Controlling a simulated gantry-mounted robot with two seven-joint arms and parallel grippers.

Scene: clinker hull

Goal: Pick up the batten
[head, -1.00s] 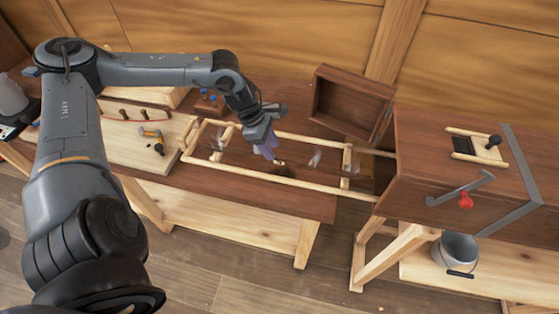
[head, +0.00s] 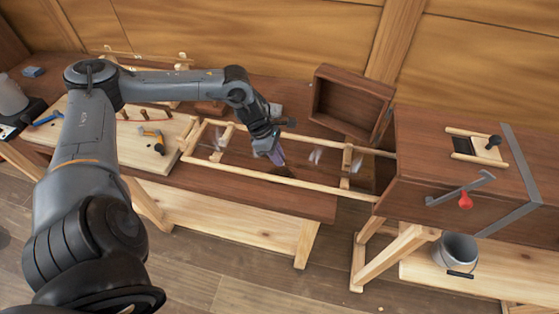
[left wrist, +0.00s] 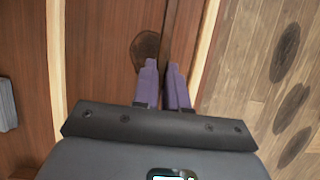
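My left gripper (head: 279,160) points down between the two long pale rails of the frame on the bench. In the left wrist view its purple fingers (left wrist: 162,66) are close together with a narrow gap. A thin dark brown strip (left wrist: 171,25), perhaps the batten, runs away from that gap between the fingertips. I cannot tell whether the fingers press on it or it lies below them. In the head view the gripper hides most of this spot. My right gripper is not in view.
The front rail (head: 280,181) and rear rail (left wrist: 56,50) flank the gripper. A dark open box (head: 350,98) stands behind, right of the gripper. A large wooden chest with a red-handled crank (head: 465,200) is at the right. A pale board (head: 100,140) with tools lies left.

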